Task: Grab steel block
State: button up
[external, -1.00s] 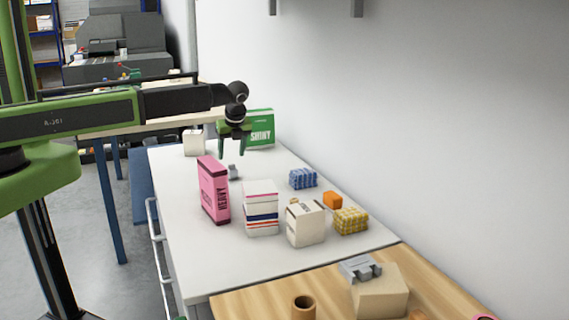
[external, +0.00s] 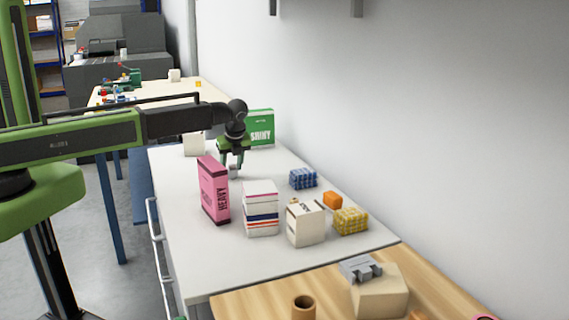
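The steel block (external: 234,173) is a small grey piece on the white worktop (external: 185,250), behind the pink box and in front of the green box. My gripper (external: 232,169) points down at the block, with its green fingers reaching to about the block's height. The fingers look apart, one on each side of the block's upper part. At this size I cannot tell whether they touch it.
A pink box (external: 213,190) stands close in front. A striped stack (external: 261,210), a white box (external: 305,223), blue (external: 303,179) and yellow (external: 350,221) checked packs and an orange block (external: 333,200) are nearer. A green box (external: 261,128) and white carton (external: 194,144) stand behind.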

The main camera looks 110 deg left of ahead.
grip_shut()
jog(key=shift+r+p, duration=0.5)
jog(key=shift+p, duration=0.05)
notch_tip(320, 180, up, 4)
jog(key=p, duration=0.3)
jog(key=shift+p, duration=0.4)
jog(key=w+d+r+p, duration=0.5)
jog(key=d+r+p, duration=0.1)
jog(key=d, duration=0.4)
jog(key=shift+d, duration=0.2)
